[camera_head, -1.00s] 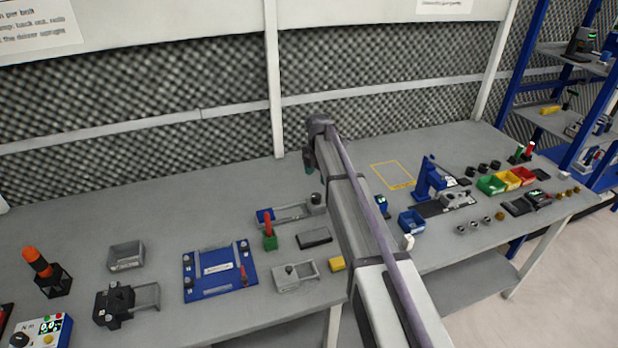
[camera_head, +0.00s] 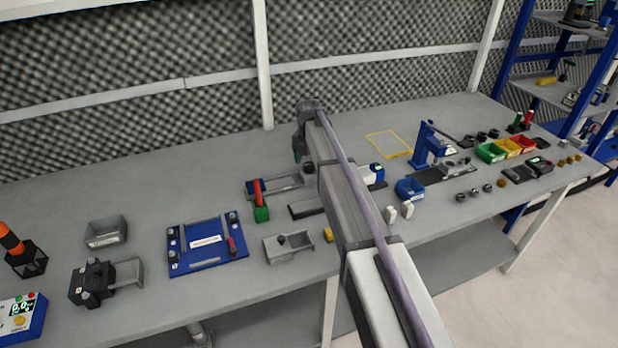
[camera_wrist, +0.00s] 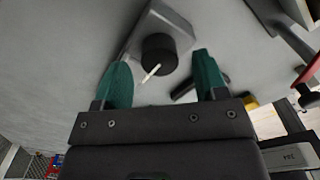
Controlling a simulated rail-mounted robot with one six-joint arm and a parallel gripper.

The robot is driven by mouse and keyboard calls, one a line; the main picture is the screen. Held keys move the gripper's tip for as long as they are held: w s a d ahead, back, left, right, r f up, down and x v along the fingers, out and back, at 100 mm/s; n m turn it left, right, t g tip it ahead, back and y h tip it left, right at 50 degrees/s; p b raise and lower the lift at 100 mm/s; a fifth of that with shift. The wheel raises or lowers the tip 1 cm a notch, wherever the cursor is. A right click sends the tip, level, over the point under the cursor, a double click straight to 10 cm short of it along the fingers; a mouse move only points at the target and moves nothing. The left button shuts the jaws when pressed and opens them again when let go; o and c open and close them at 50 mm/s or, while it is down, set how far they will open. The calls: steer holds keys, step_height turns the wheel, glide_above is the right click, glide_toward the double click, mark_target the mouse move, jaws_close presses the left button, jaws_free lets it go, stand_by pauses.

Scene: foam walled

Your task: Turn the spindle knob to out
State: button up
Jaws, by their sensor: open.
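The spindle knob is a black round knob (camera_wrist: 159,54) with a white pointer line, on a grey block (camera_wrist: 168,22) in the wrist view. The pointer slants towards the lower left of that view. In the head view the dark knob (camera_head: 308,168) stands at the right end of a grey fixture (camera_head: 290,182), beside my arm. My gripper (camera_wrist: 160,62) is open, with one green finger on each side of the knob and gaps showing. In the head view my gripper (camera_head: 297,156) points down just left of the knob. Any out marking is not legible.
A red-and-green tool (camera_head: 260,203) stands before the fixture. A dark grey block (camera_head: 307,207) and a small grey vise-like fixture (camera_head: 288,246) lie nearer the front edge. A blue plate (camera_head: 206,245) lies left. The table behind the fixture is clear.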

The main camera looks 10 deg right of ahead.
step_height(320, 180, down, 2)
steer(key=shift+f+b, duration=0.1)
steer(key=shift+b, duration=0.25)
steer(key=shift+r, duration=0.2)
steer(key=shift+c, duration=0.4)
steer(key=c, duration=0.9)
steer(key=shift+o, duration=0.2)
steer(key=shift+m, duration=0.3)
